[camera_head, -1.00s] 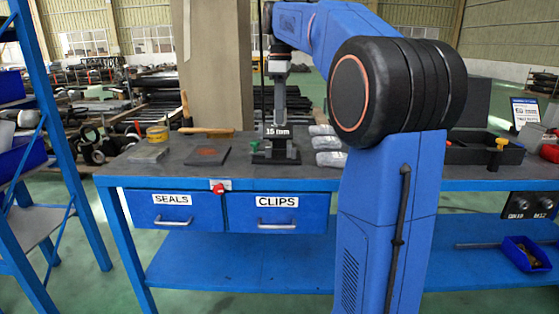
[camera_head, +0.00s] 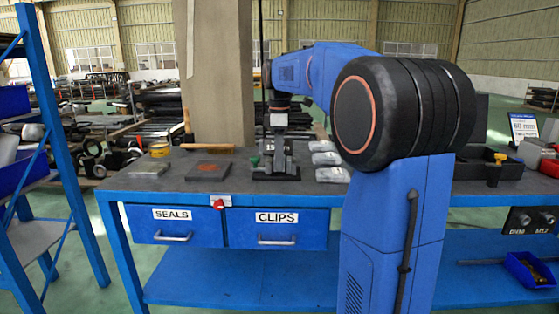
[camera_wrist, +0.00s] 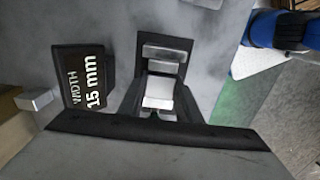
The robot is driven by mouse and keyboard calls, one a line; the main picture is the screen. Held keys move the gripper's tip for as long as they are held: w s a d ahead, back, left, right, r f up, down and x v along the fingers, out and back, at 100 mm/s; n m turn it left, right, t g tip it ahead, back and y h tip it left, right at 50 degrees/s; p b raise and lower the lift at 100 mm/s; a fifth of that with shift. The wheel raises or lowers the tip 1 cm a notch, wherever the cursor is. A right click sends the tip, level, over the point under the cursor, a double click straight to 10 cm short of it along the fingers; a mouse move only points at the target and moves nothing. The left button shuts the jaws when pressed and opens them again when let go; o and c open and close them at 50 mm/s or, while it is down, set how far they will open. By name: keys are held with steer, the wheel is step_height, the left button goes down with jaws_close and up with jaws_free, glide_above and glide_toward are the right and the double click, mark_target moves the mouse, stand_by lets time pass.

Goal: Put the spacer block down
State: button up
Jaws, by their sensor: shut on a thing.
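My gripper (camera_head: 278,147) points down over the table at a dark stand (camera_head: 275,170). In the wrist view my gripper (camera_wrist: 158,105) is shut on a silver block, which I take as the spacer block (camera_wrist: 158,92). Dark parts flank the block on both sides. More silver pieces show just above it in that view. A black plate marked "WIDTH 15 mm" (camera_wrist: 88,80) is to its left. I cannot tell whether the block touches the stand. In the head view the block is not clearly visible, and the 15 mm sign is partly covered.
The table (camera_head: 130,182) also holds a rust-marked dark plate (camera_head: 209,170), a yellow tin (camera_head: 159,150), and several silver pieces (camera_head: 327,160) close right of the stand. A black tray (camera_head: 485,172) stands at the right. Drawers (camera_head: 275,228) hang below the front edge.

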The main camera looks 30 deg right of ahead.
steer(key=shift+f, duration=0.2)
steer(key=o, duration=1.2)
steer(key=shift+f, duration=0.1)
steer(key=shift+c, duration=0.2)
step_height(320, 180, up, 12)
steer(key=s+a+f+m+t, duration=0.1)
steer(key=s+a+f+m, duration=0.2)
steer(key=s+a+f, duration=0.3)
steer(key=s+a+f+m+t, duration=0.15)
steer(key=s+a+f, duration=0.25)
steer(key=s, duration=0.5)
steer(key=s+a+f+m+t, duration=0.1)
steer(key=s+a+f+m, duration=0.2)
steer(key=s+f, duration=0.4)
steer(key=s+a+f+m+t, duration=0.1)
steer(key=s+a+f+m, duration=0.1)
steer(key=s+f, duration=0.6)
step_height(320, 180, down, 4)
steer(key=shift+a+f+m, duration=0.25)
steer(key=shift+a+m, duration=0.15)
steer(key=shift+m, duration=0.45)
steer(key=shift+s, duration=0.1)
